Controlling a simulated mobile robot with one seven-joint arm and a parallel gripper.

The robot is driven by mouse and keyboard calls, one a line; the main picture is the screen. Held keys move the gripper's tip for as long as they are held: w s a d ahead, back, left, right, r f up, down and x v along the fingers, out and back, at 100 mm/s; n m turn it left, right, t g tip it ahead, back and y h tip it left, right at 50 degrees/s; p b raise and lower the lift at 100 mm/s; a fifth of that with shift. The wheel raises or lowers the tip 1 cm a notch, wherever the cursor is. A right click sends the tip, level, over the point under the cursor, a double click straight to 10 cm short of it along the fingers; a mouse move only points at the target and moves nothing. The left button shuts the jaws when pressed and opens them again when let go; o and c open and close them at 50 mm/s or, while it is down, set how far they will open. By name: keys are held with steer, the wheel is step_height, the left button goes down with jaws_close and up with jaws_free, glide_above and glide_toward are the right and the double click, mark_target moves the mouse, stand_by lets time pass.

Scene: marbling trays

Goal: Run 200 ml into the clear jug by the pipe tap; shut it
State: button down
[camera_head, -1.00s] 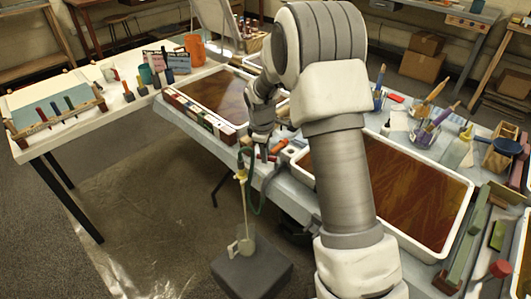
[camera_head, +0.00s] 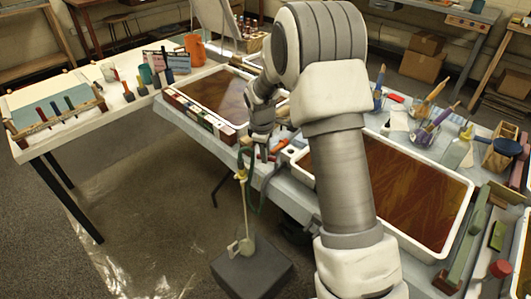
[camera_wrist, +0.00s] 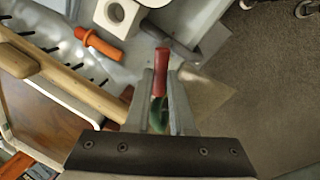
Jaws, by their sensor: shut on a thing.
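The clear jug (camera_head: 241,247) stands on a dark block on the floor, below the table's front edge. A thin pale line runs down into it from a yellow fitting (camera_head: 241,174) on a green hose (camera_head: 257,200). The level in the jug is too small to read. My gripper (camera_head: 260,148) is at the table edge above the hose. In the wrist view my gripper (camera_wrist: 160,95) is shut on a red handle (camera_wrist: 160,66), with green seen between the fingers. Whether the handle belongs to the pipe tap cannot be told for certain.
An orange-handled tool (camera_wrist: 97,43) and a white block with a hole (camera_wrist: 118,17) lie near the gripper. Trays of brown liquid (camera_head: 462,215) take up the table. The floor left of the dark block (camera_head: 252,274) is clear.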

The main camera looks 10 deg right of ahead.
steer(key=m, duration=0.2)
steer(key=shift+w+d+m+p, duration=0.15)
steer(key=shift+w+m+p, duration=0.15)
steer(key=shift+w+p, duration=0.05)
steer(key=shift+w+d+m+g+h, duration=0.15)
steer(key=shift+m+g+h, duration=0.05)
steer(key=shift+m, duration=0.55)
steer(key=shift+w+d+m+g+h, duration=0.15)
steer(key=shift+m+g+h, duration=0.05)
steer(key=shift+m, duration=0.55)
steer(key=c, duration=0.8)
jaws_free()
steer(key=shift+o, duration=0.2)
step_height(320, 180, up, 17)
steer(key=s+a+p, duration=0.1)
steer(key=a+p, duration=0.1)
steer(key=p, duration=0.1)
steer(key=shift+s+a, duration=0.4)
